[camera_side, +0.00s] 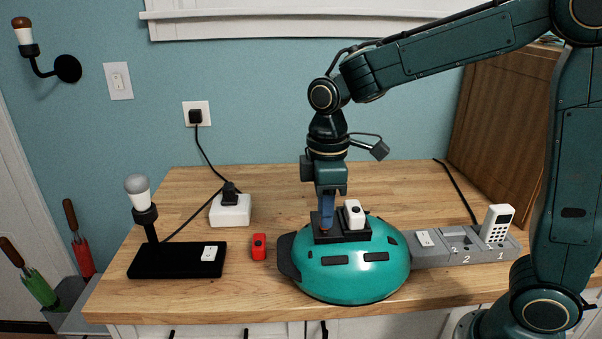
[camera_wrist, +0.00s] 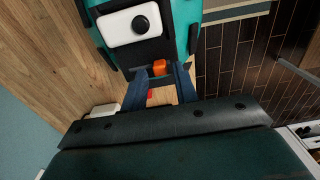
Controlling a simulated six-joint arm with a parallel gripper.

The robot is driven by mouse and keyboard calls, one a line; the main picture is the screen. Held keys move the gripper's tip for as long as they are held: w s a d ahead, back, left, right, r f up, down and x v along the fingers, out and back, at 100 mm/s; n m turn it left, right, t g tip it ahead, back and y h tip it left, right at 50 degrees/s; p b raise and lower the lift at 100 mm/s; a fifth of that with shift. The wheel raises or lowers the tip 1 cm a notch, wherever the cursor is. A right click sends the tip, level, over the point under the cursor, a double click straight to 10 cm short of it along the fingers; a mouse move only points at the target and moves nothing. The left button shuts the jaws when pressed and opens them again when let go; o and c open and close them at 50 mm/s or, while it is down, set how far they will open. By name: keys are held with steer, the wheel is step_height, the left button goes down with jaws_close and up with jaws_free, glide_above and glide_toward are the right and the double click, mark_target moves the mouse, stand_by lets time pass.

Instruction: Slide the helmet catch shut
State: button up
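The teal helmet (camera_side: 340,284) lies on the wooden worktop with a black mount (camera_side: 343,236) on top. A white unit with a dark round button (camera_side: 354,214) sits on the mount; it also shows large in the wrist view (camera_wrist: 122,28). A small orange piece (camera_wrist: 159,66), apparently the catch, is at the edge of the dark mount just below the white unit in the wrist view. My gripper (camera_side: 325,220) points straight down at the mount's left part. In the wrist view its two blue fingers (camera_wrist: 160,72) stand apart, one on each side of the orange piece, with gaps visible. Contact cannot be told.
A red block (camera_side: 259,247) lies left of the helmet. A black base with a bulb (camera_side: 178,262) and a white socket box with a plug (camera_side: 230,211) stand further left. A grey numbered tray (camera_side: 460,258) with a white handset (camera_side: 497,224) is close on the right.

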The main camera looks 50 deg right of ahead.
steer(key=shift+f, duration=0.55)
step_height(320, 180, up, 3)
steer(key=shift+w+d+r, duration=0.1)
steer(key=shift+r, duration=0.1)
steer(key=shift+w+d+f, duration=0.1)
steer(key=shift+w+d, duration=0.85)
steer(key=shift+w, duration=0.05)
steer(key=shift+s+a, duration=0.95)
steer(key=shift+s+a+f, duration=0.15)
steer(key=shift+s, duration=0.05)
steer(key=shift+f, duration=1.35)
